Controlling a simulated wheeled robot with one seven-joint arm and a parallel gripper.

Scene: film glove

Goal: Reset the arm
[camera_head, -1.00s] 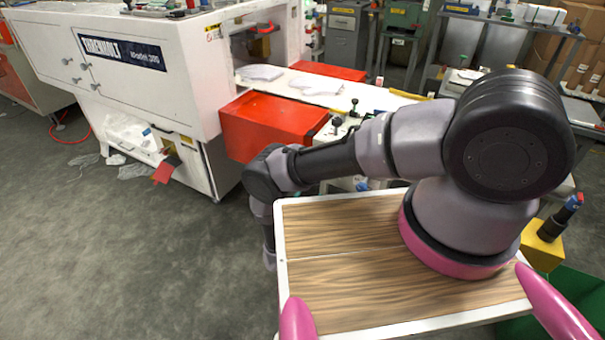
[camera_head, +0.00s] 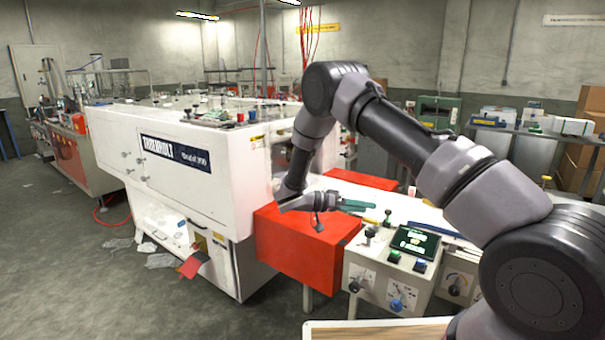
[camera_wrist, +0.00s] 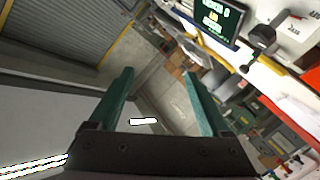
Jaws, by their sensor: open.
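My arm (camera_head: 395,130) is raised and bent, its elbow high in the head view and its forearm coming down towards the machine's red table. My gripper (camera_head: 362,205) is in front of the white conveyor, above the red table in the picture, with green fingers pointing right. In the wrist view my gripper (camera_wrist: 160,95) shows two green fingers apart with nothing between them. It is open and empty.
A large white machine (camera_head: 190,170) stands at left, with a red table (camera_head: 300,250) at its end. A control panel (camera_head: 400,275) with a lit screen and knobs stands right of it. Grey floor (camera_head: 90,290) is clear at left.

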